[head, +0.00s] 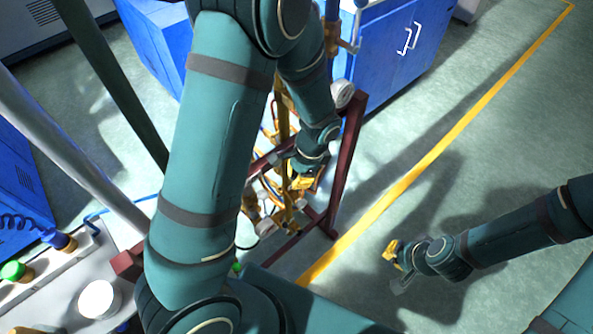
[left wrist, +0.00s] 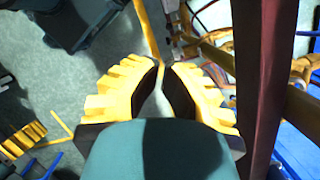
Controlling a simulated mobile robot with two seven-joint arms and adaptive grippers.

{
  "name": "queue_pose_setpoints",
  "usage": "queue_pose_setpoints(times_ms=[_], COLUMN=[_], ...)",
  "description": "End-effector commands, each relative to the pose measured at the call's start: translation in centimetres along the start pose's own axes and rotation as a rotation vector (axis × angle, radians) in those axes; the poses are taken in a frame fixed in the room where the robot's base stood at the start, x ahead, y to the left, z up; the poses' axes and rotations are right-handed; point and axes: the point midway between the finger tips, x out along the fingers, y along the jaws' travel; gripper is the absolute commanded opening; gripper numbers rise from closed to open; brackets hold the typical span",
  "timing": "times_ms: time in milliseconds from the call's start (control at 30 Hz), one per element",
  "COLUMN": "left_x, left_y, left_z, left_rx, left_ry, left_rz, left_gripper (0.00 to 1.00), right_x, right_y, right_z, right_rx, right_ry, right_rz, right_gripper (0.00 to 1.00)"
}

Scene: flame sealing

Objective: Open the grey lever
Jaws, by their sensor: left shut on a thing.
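My left gripper (head: 306,180) is beside the piping inside the dark red frame. In the left wrist view its yellow-backed fingers (left wrist: 163,66) close almost together at the tips. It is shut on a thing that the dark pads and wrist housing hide. I cannot pick out the grey lever for certain in either view. My right gripper (head: 392,254) hangs low over the floor at the right, away from the frame. It is too small to tell whether it is open.
The dark red frame (head: 349,150) holds yellow and orange pipes (head: 284,130) and stands close to the left gripper. Blue cabinets (head: 385,50) are behind it. A white worktop (head: 60,290) with a green knob is at lower left.

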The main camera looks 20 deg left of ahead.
Motion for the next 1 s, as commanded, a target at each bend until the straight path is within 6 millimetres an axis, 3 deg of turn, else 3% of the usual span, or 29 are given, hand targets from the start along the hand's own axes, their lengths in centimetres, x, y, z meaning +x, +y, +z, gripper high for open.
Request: queue_pose_setpoints(times_ms=[267,533,1000], left_x=[5.7,6.1,6.3], left_y=[0.0,0.0,0.0], left_z=[0.1,3.3,4.0], left_rx=[-0.001,-0.003,-0.002], left_ry=[-0.004,0.001,0.001], left_rz=[0.002,0.000,0.000], left_gripper=[0.00,0.00,0.00], right_x=[0.7,0.3,0.3], right_y=[0.2,0.1,0.1], right_z=[0.1,0.0,0.0], right_rx=[0.000,0.000,-0.001], right_ry=[0.000,0.000,0.000], right_rz=[0.001,0.001,0.000], right_gripper=[0.00,0.00,0.00])
